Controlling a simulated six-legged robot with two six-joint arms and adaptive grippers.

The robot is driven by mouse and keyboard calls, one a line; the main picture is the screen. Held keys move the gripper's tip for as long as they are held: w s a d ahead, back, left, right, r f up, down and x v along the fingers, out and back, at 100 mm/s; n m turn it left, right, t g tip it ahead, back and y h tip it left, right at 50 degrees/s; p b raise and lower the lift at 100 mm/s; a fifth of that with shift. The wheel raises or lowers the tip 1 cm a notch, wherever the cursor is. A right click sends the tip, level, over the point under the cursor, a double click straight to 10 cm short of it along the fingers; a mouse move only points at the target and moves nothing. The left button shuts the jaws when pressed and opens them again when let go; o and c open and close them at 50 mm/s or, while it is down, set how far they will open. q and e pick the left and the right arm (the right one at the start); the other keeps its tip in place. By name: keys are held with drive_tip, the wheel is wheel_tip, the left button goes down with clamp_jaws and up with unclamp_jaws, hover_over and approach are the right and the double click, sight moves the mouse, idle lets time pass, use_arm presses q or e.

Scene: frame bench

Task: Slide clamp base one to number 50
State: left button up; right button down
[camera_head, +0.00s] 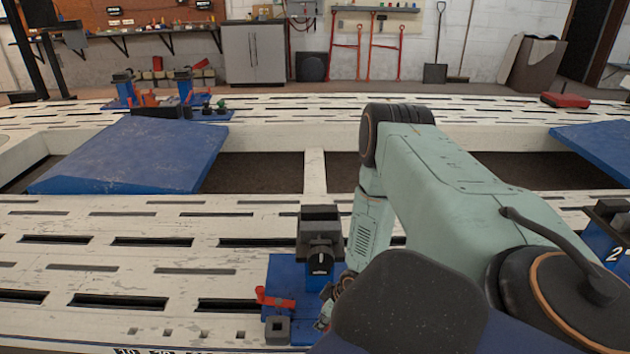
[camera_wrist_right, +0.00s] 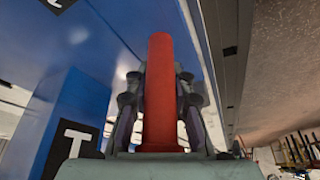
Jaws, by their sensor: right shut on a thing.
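A blue clamp base (camera_head: 288,273) sits on the slotted white frame at the near middle, with a black clamp head (camera_head: 320,240) upright on it. A red lever (camera_head: 275,299) shows at its left side. My right gripper (camera_head: 335,297) is at the right side of this base, mostly hidden behind my own arm. In the right wrist view my right gripper (camera_wrist_right: 160,100) is shut on a red handle (camera_wrist_right: 160,75), with blue clamp surfaces (camera_wrist_right: 80,100) beside it. Partly cut-off numbers (camera_head: 150,350) show along the frame's front edge. My left gripper is not in view.
Another blue clamp (camera_head: 612,235) marked 2 stands at the right edge. Clamps with red and orange parts (camera_head: 165,95) stand on the far rail. Blue panels (camera_head: 135,155) lie across the frame. The near rail (camera_head: 120,220) left of the clamp base is clear.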

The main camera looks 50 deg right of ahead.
drive_tip(key=c, duration=1.1)
unclamp_jaws()
